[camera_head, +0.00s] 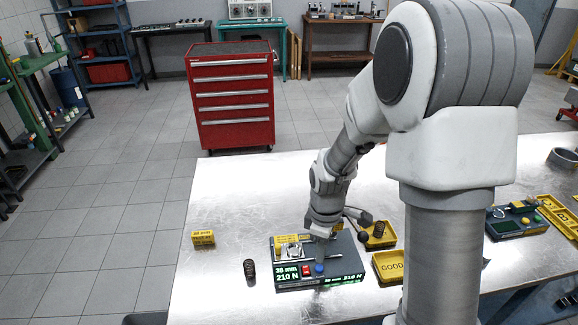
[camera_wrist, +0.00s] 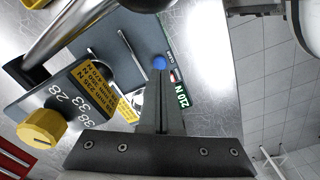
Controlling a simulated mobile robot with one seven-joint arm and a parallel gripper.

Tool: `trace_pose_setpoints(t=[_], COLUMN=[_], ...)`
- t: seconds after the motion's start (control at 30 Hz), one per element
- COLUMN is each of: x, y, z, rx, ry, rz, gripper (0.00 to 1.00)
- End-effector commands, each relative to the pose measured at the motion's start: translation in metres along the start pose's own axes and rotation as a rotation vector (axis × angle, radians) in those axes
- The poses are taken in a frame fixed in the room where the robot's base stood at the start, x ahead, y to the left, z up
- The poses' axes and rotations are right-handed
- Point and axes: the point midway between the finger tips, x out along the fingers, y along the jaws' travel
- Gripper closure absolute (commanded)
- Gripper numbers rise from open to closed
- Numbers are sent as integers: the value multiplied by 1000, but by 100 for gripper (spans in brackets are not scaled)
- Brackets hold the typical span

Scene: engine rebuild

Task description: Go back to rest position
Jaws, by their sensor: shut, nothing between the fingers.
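My gripper (camera_head: 321,258) is shut and empty, pointing down just above a dark tester (camera_head: 290,284) on the metal table. In the wrist view its closed fingers (camera_wrist: 160,80) end at or very near the tester's blue button (camera_wrist: 160,63); I cannot tell if they touch. The blue button also shows in the head view (camera_head: 319,268). The tester's green displays read 38 mm and 210 N. In the wrist view a yellow knob (camera_wrist: 42,125) and a scale plate marked 38 and 28 stand close to the gripper.
A dark spring (camera_head: 250,270) stands left of the tester, and a yellow block (camera_head: 203,238) lies farther left. Yellow trays, one marked GOOD (camera_head: 389,266), sit right of it. Another dark device (camera_head: 517,225) is farther right. The table behind the tester is clear on the left.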

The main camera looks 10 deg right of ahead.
Motion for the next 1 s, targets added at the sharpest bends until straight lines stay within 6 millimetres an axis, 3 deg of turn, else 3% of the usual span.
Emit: trace_pose_setpoints(t=[0.17, 0.47, 0.7, 1.0], x=[-15, -96, -155, -208], y=[-1, -19, -47, -93], z=[1, 13, 30, 54], rx=[35, 286, 515, 792], ry=[8, 75, 161, 305], rz=[21, 127, 198, 252], gripper=[100, 100, 100, 100])
